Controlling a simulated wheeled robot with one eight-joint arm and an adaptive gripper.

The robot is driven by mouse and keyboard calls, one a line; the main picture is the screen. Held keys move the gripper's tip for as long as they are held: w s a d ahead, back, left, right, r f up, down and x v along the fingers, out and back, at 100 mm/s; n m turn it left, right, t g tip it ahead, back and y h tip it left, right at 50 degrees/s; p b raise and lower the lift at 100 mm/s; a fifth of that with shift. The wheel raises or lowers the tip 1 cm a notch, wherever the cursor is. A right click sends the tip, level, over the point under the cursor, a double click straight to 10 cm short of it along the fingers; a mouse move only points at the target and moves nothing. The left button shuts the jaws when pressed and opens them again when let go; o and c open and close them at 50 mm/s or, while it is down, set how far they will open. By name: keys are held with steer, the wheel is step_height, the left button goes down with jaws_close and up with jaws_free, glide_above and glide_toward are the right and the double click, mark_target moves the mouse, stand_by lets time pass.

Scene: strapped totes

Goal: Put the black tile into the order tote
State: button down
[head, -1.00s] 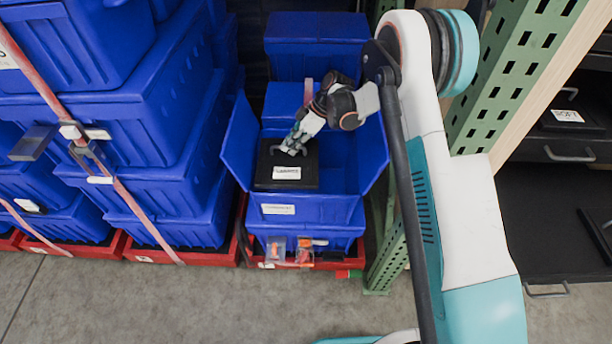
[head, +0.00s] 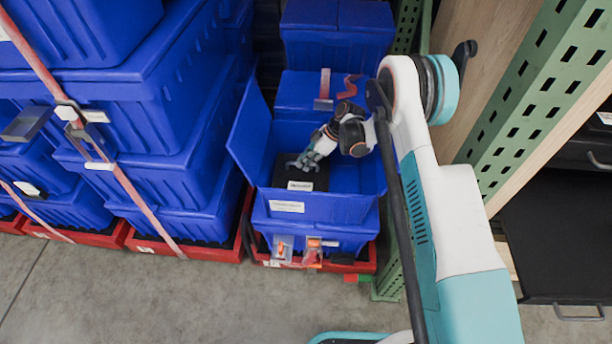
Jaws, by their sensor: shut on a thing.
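The black tile (head: 305,177) is a flat dark square with a white label on its front edge. It shows inside the open blue tote (head: 288,207), within the tote's walls. Whether it touches the tote floor cannot be told. My gripper (head: 303,164) comes in from the upper right and is shut on the tile at its upper side. The fingers hide part of the tile's far edge. The tote has its flaps open and a white label on its front.
Strapped stacks of blue totes (head: 135,115) stand at the left on red bases. More closed blue totes (head: 335,35) stand behind. A green perforated rack post (head: 530,95) rises at the right. The grey floor (head: 130,300) in front is clear.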

mark_target(306, 173)
steer(key=shift+f+b, duration=1)
steer(key=shift+f, duration=2.05)
steer(key=c, duration=1.7)
jaws_free()
steer(key=shift+r, duration=0.15)
steer(key=p+v, duration=0.3)
steer(key=v, duration=0.4)
steer(key=shift+d+r, duration=0.2)
steer(key=shift+r, duration=0.05)
